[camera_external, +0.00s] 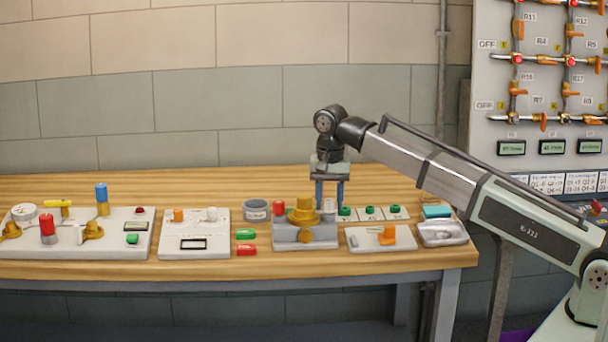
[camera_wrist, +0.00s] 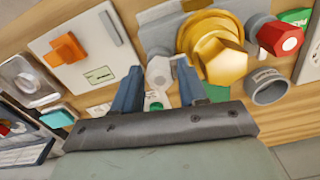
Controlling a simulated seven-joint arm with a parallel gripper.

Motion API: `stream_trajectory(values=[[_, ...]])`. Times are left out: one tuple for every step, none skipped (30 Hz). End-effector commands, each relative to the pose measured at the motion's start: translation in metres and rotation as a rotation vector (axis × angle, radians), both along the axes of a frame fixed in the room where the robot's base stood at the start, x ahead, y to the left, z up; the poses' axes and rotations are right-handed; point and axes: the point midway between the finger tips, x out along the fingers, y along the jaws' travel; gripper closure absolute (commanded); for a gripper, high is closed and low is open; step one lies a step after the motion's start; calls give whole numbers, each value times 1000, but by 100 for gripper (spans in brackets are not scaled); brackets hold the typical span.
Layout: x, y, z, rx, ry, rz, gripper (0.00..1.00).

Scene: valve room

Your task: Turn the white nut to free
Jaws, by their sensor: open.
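The white nut (camera_wrist: 159,72) is a small, pale hexagonal piece beside the large golden valve in the wrist view. In the external view the white nut (camera_external: 329,205) shows as a small upright piece at the right back of the grey valve block (camera_external: 320,233). My gripper (camera_external: 330,207) points down over it with its two blue-grey fingers apart. In the wrist view my gripper (camera_wrist: 157,67) has its fingertips on either side of the nut. I cannot tell whether a finger touches it. No "free" mark is readable.
The golden valve (camera_external: 302,213) stands close left of the nut, with a red hexagonal nut (camera_external: 279,208) and a grey cup (camera_external: 256,211) beyond. White plates with green knobs (camera_external: 370,209) lie to the right. A plate with an orange handle (camera_external: 389,234) stands at front right.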

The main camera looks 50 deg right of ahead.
Motion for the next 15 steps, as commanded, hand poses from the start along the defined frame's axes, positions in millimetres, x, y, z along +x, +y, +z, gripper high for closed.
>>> stream_trajectory(values=[[0, 0, -1, 0, 0, 0, 58], [0, 0, -1, 0, 0, 0, 58], [0, 0, -1, 0, 0, 0, 58], [0, 0, -1, 1, -1, 0, 58], [0, 0, -1, 1, -1, 0, 58], [0, 0, -1, 1, -1, 0, 58], [0, 0, -1, 0, 0, 0, 58], [0, 0, -1, 0, 0, 0, 58], [0, 0, -1, 0, 0, 0, 61], [0, 0, -1, 0, 0, 0, 64], [0, 0, -1, 0, 0, 0, 66], [0, 0, -1, 0, 0, 0, 70], [0, 0, -1, 0, 0, 0, 73], [0, 0, -1, 0, 0, 0, 76], [0, 0, -1, 0, 0, 0, 80]])
